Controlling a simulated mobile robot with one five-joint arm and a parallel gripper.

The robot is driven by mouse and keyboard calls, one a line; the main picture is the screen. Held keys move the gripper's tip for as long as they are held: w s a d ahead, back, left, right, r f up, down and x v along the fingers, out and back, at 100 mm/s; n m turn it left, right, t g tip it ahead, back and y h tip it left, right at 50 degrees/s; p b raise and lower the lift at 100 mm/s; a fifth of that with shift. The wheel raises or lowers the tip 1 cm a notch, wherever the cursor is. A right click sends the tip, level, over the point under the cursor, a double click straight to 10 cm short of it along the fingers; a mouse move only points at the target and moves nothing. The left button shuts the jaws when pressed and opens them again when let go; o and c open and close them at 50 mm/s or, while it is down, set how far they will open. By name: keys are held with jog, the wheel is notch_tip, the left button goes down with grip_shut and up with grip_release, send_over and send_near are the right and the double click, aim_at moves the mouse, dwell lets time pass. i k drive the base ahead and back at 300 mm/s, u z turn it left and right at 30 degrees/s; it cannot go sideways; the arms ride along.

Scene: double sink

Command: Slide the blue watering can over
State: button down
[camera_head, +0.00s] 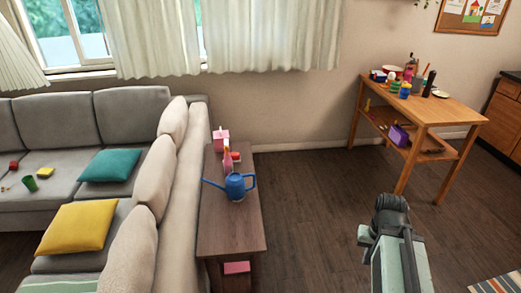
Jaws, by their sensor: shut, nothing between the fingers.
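A blue watering can (236,186) stands upright on a narrow brown wooden table (232,235) behind the sofa. Its spout points left and its handle is on the right. A pale green and dark part of my arm shows at the lower right, well apart from the can and over the floor. I cannot make out my gripper's fingers in this view.
Pink and red items (221,140) stand just behind the can. The table's front half is bare. The grey sofa (150,215) borders its left side. Open dark floor (315,215) lies to its right, up to a wooden side table (425,108) holding several small items.

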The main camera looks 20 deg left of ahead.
aim_at(236, 190)
jog(key=u, duration=0.05)
jog(key=i, duration=3.55)
jog(key=u, duration=4.9)
